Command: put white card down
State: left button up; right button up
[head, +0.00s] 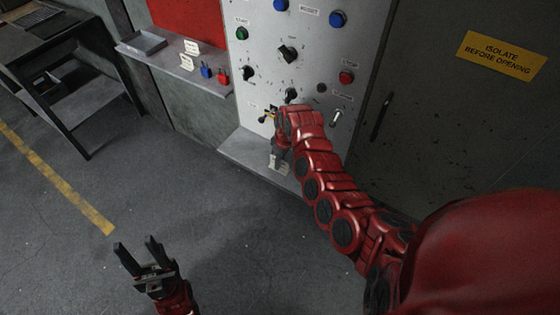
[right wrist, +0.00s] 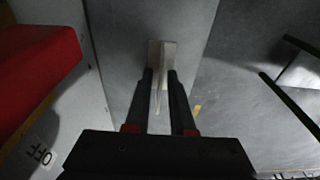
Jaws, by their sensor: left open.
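The white card (right wrist: 167,52) is small and pale and shows at the fingertips of my right gripper (right wrist: 160,77) in the right wrist view. A thin part of it reaches back between the two fingers. I cannot tell whether the fingers press on it. In the head view the white card (head: 279,165) is just below my right gripper (head: 280,149), over the grey ledge (head: 245,150) at the foot of the control panel. I cannot tell whether it touches the ledge. My left gripper (head: 140,252) is open and empty above the floor at the lower left.
The control panel (head: 262,62) with several knobs and buttons rises behind the ledge. A shelf (head: 150,55) at its left bears cards, a tray, and blue and red padlocks (head: 222,75). A dark table (head: 75,75) stands at far left. The floor in front is clear.

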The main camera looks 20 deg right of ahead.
jog(key=shift+o, duration=0.5)
jog(key=shift+r, duration=0.45)
jog(key=r, duration=0.1)
jog(key=r+b, duration=0.1)
jog(key=r, duration=0.3)
jog(key=shift+s+d+r+b, duration=0.15)
jog(key=shift+s+d+b, duration=0.1)
jog(key=shift+b, duration=0.15)
jog(key=r, duration=0.4)
jog(key=shift+s+d, duration=0.25)
jog(key=shift+s, duration=0.1)
notch_tip(320, 180, up, 2)
jog(key=shift+s+r+p, duration=0.1)
jog(key=shift+p, duration=0.45)
